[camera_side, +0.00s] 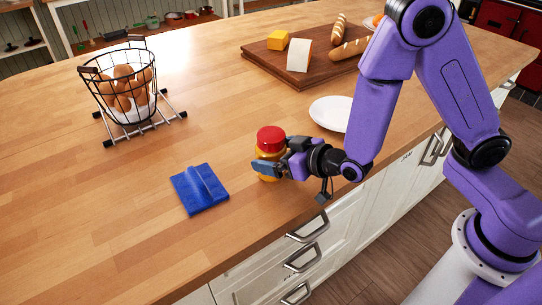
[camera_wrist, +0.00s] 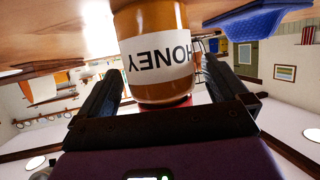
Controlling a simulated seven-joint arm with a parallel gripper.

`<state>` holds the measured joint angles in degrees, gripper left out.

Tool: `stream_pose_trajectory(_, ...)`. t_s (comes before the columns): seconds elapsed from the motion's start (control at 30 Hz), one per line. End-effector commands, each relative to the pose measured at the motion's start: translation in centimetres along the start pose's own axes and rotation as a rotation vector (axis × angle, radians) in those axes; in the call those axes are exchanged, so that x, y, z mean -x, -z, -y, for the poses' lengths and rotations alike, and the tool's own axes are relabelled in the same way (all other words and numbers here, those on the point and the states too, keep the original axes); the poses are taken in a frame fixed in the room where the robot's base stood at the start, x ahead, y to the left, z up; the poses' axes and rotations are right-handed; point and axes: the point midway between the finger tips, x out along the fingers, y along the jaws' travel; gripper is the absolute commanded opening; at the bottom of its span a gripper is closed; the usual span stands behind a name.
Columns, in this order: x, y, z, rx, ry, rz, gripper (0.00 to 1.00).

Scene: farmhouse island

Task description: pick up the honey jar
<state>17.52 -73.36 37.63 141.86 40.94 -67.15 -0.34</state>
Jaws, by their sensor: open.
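The honey jar (camera_side: 271,142) has a red lid and amber body and stands upright on the wooden island top. My gripper (camera_side: 270,165) is at the jar's side, low and level. In the wrist view the jar (camera_wrist: 157,45) shows upside down with its white HONEY label, between the two dark fingers of my gripper (camera_wrist: 157,90). The fingers are open, one on each side of the jar. The side view partly hides the jar's lower body behind the gripper.
A folded blue cloth (camera_side: 200,190) lies left of the jar. A white plate (camera_side: 331,113) is behind it to the right. A wire basket of eggs (camera_side: 125,90) stands at the left on a rack. A wooden board (camera_side: 262,56) with bread and cheese is at the back. The island's front edge is close.

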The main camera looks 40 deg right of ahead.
Motion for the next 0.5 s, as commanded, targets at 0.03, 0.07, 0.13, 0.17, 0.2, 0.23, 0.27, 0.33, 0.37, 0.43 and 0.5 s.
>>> stream_pose_trajectory(0.03, -0.7, 0.0, -0.1, -0.001, -0.003, 0.0, 1.0)
stream_pose_trajectory(0.07, -1.0, 0.0, -0.1, -0.002, -0.003, 0.0, 1.0)
stream_pose_trajectory(0.13, -1.6, 0.0, -0.1, -0.001, -0.002, 0.001, 1.0)
stream_pose_trajectory(0.17, -1.8, 0.0, -0.1, -0.001, -0.002, 0.001, 1.0)
stream_pose_trajectory(0.2, -1.9, 0.0, -0.1, -0.001, -0.002, 0.001, 1.0)
stream_pose_trajectory(0.23, -2.0, 0.0, -0.1, -0.001, -0.002, 0.001, 1.0)
stream_pose_trajectory(0.27, -2.1, 0.0, -0.1, -0.001, -0.001, 0.001, 1.0)
stream_pose_trajectory(0.33, -2.1, 0.0, 0.0, 0.0, -0.001, 0.001, 1.0)
stream_pose_trajectory(0.37, -2.1, 0.0, 0.0, 0.0, -0.001, 0.001, 1.0)
stream_pose_trajectory(0.43, -2.1, 0.0, 0.0, 0.0, -0.001, 0.001, 1.0)
stream_pose_trajectory(0.5, -2.0, 0.0, 0.0, 0.0, -0.001, 0.001, 0.87)
